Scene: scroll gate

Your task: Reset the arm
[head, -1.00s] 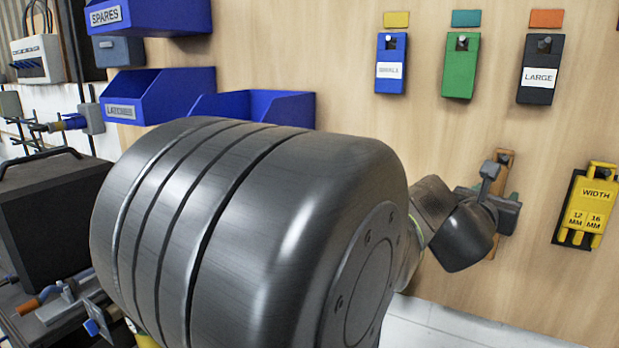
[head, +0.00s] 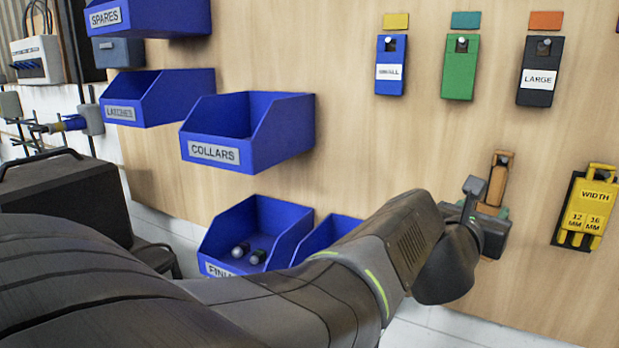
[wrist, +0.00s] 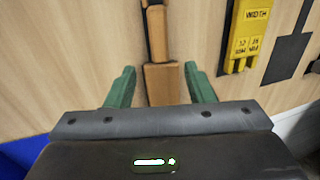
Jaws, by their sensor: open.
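My gripper (wrist: 160,88) is open in the wrist view, its two green fingers spread apart. A brown, wood-coloured tool (wrist: 162,80) hangs on the board and shows between the fingers, with a gap on each side. I cannot tell how far in front of the tool the fingers are. In the head view the same tool (head: 499,176) hangs on the board just above my gripper, which is mostly hidden by my wrist. My arm reaches across the lower part of the head view toward the board.
Blue bins stand at the left, among them the COLLARS bin (head: 246,132) and a lower bin (head: 250,232) holding small dark parts. A yellow WIDTH gauge (head: 586,205) hangs right of my gripper. Blue, green (head: 460,68) and black tags hang above. A dark case (head: 65,200) stands left.

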